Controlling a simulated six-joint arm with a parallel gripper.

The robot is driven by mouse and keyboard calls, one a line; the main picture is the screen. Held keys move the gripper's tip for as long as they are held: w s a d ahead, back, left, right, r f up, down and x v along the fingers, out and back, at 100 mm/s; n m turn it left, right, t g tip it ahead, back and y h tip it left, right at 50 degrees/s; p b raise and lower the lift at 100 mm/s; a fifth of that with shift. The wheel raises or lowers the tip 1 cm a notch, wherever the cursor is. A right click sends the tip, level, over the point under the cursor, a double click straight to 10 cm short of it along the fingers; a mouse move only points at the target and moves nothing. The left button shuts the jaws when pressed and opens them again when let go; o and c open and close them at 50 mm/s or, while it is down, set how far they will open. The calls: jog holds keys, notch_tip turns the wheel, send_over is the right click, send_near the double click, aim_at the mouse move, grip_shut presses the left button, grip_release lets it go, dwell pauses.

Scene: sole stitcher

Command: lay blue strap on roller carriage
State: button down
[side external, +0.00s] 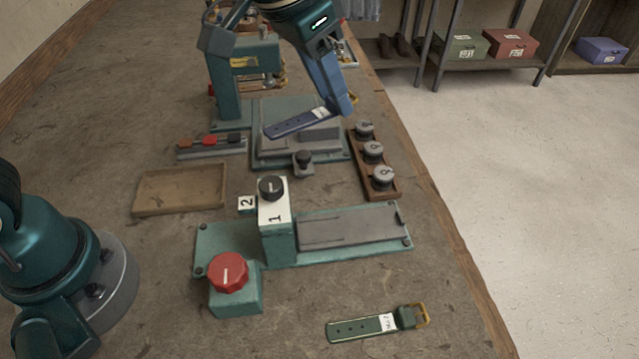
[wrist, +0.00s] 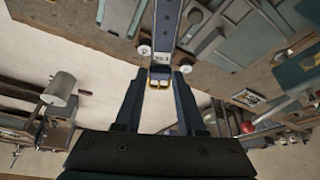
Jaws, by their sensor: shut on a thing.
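The blue strap (side external: 290,124) is in my gripper (side external: 345,103), which is shut on its buckle end. The strap's free end with punched holes points left, above the rear teal fixture (side external: 262,158). In the wrist view, the strap (wrist: 166,30) extends away from my gripper (wrist: 161,78), with its gold buckle (wrist: 160,84) between the fingers. No part is labelled as the roller carriage. A flat grey bed (side external: 350,228) on the front teal machine is empty, and a grey plate (side external: 318,140) lies on the rear fixture below the strap.
A green strap (side external: 355,328) lies at the front. A red knob (side external: 229,272), a black dial (side external: 271,187), an empty wooden tray (side external: 180,190) and a wooden rack (side external: 382,182) of round weights surround the fixtures. The teal upright machine (side external: 232,95) stands behind. The table edge is right.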

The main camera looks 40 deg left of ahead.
jog(key=s+a+r+n+y, duration=0.1)
jog(key=s+a+r+n, duration=0.15)
jog(key=a, duration=0.95)
jog(key=s+a+f+n, duration=0.2)
jog(key=s+a, duration=0.3)
jog(key=s, duration=0.2)
jog(key=w+d+m, duration=0.4)
jog(key=w+d, duration=0.5)
jog(key=d, duration=0.4)
jog(key=s+d+f+m+h, duration=0.1)
jog(key=s+d+f+m, duration=0.1)
jog(key=d, duration=0.7)
jog(key=s+d+f+m+g+h, duration=0.1)
jog(key=s+d+f+m, duration=0.2)
jog(key=d, duration=0.7)
notch_tip(320, 180, down, 2)
jog(key=shift+s+d+f+h, duration=0.15)
jog(key=shift+s+h, duration=0.15)
jog(key=shift+s, duration=0.85)
jog(key=shift+m, duration=0.25)
